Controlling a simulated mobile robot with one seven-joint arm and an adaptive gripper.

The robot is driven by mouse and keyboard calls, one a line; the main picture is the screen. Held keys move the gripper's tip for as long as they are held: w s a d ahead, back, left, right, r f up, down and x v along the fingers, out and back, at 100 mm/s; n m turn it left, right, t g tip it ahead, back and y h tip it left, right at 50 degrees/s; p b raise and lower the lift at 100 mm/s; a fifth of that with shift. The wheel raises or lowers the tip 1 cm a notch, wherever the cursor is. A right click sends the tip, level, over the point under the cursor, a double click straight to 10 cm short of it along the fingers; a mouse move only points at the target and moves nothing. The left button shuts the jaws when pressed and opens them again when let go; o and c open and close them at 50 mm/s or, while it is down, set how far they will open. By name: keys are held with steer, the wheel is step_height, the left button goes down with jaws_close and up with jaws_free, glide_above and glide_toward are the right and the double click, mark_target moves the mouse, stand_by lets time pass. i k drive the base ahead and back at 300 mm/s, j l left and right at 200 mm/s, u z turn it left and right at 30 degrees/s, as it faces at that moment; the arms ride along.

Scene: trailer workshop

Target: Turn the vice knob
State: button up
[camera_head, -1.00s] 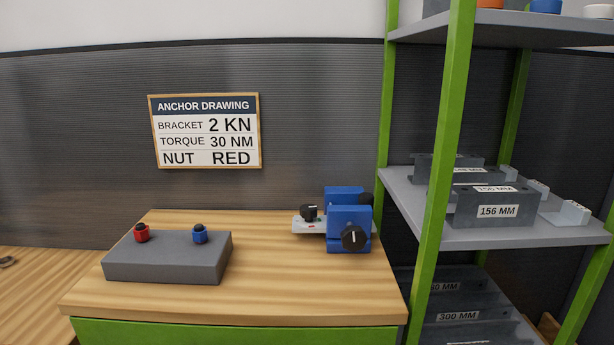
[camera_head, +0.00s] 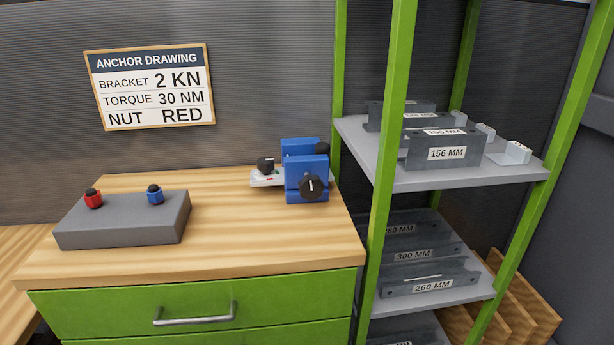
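A blue vice (camera_head: 304,165) stands on the wooden top of a green drawer cabinet, near its back right corner. A round black knob (camera_head: 311,187) with a white pointer line sits on the vice's front face. The white line points roughly upward. A light grey plate (camera_head: 264,179) with another black knob (camera_head: 265,164) extends from the vice's left side. Part of a further dark round piece shows at the vice's back right. My gripper is not in view.
A grey block (camera_head: 125,220) with a red nut (camera_head: 93,198) and a blue nut (camera_head: 155,194) stands at the left of the worktop (camera_head: 235,230). A green-posted shelf (camera_head: 385,150) with labelled grey blocks stands close at the vice's right. The worktop before the vice is clear.

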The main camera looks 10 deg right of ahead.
mark_target(311, 188)
steer(key=k+l+z, duration=0.15)
steer(key=z, duration=0.2)
steer(key=k+l+z, duration=0.15)
steer(key=z, duration=0.2)
steer(key=k+l+z, duration=0.1)
steer(key=l+z, duration=0.25)
